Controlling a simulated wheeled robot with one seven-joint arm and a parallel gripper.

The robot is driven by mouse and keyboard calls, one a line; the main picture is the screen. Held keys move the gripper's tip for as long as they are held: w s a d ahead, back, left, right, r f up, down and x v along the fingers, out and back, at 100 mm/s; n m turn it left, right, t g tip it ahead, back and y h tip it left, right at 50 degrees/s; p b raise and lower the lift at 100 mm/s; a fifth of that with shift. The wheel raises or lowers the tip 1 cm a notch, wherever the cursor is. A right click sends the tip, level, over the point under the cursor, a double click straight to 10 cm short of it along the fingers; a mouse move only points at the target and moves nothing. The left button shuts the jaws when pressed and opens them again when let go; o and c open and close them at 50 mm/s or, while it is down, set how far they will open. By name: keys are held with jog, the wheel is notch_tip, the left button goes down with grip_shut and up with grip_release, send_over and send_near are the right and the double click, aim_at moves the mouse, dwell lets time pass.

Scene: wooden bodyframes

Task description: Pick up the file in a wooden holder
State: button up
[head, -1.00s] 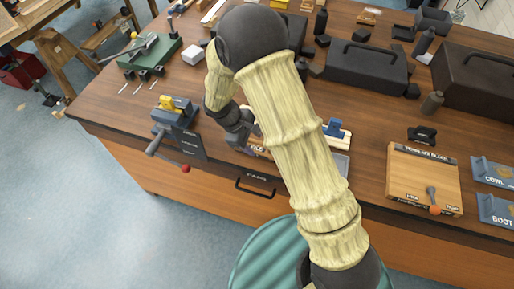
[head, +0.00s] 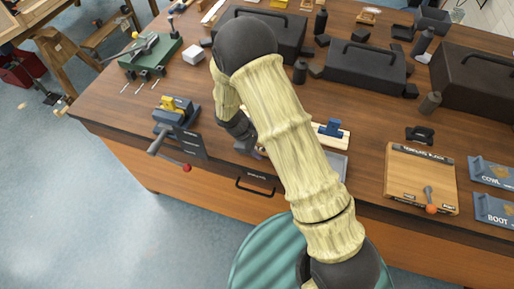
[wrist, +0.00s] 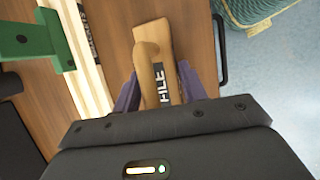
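The wooden holder (wrist: 153,50) with the black FILE label (wrist: 163,86) lies on the workbench in the wrist view. A rounded wooden handle stands up from it toward the camera. My gripper (wrist: 158,80) has its two purple fingers on either side of the handle and holder, spread apart, with the wood between them. Whether the fingers touch it I cannot tell. In the head view my arm hides most of the holder and the gripper, which is low over the bench's front edge.
The workbench (head: 110,98) has a small vise (head: 178,112) left of my gripper and a wooden board (head: 420,175) to the right. A drawer handle (head: 255,188) is on the bench front.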

jog(key=c, duration=0.5)
jog(key=shift+r, duration=0.1)
notch_tip(320, 180, up, 10)
jog(key=shift+f+b, duration=0.1)
jog(key=shift+b, duration=0.85)
jog(key=o, duration=0.4)
jog(key=shift+c, duration=0.2)
jog(key=c, duration=0.3)
